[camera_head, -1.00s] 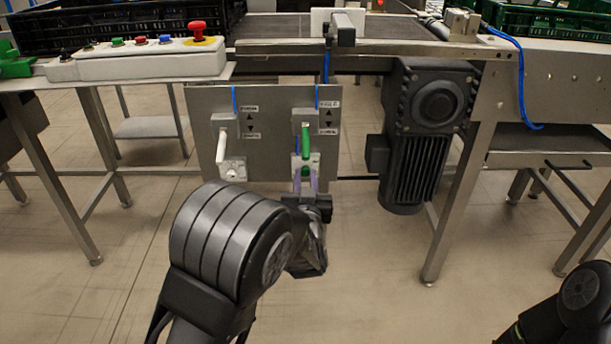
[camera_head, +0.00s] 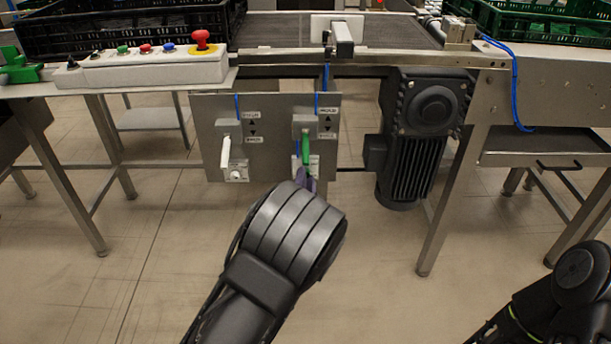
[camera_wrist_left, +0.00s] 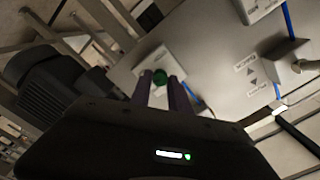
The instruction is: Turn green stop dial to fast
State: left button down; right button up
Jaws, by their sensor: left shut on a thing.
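The green dial (camera_head: 306,148) is on the right half of the grey panel (camera_head: 266,160) under the conveyor, with an arrow label beside it. Its green handle stands about upright in the head view. My left gripper (camera_head: 303,180) is at its lower end, mostly hidden behind my own wrist. In the left wrist view, the purple fingers (camera_wrist_left: 162,90) are shut on the green dial (camera_wrist_left: 159,77), one on each side. A white-handled dial (camera_head: 228,154) is on the panel's left half. My right gripper is out of view; only part of that arm shows at lower right.
A control box (camera_head: 145,66) with coloured buttons and a red knob (camera_head: 201,38) stands on the table at upper left. A dark motor (camera_head: 415,135) hangs right of the panel. Black (camera_head: 120,28) and green crates (camera_head: 545,22) stand at the back. The floor before the panel is clear.

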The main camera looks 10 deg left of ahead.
pick_arm(q)
jog(key=shift+m, duration=0.5)
jog(key=c, duration=1.2)
grip_release()
jog(key=shift+c, duration=0.2)
jog(key=shift+s, duration=0.1)
jog(key=p+v, duration=0.1)
jog(key=v, duration=0.6)
jog(key=shift+s+p, duration=0.3)
jog(key=shift+d+f, duration=0.1)
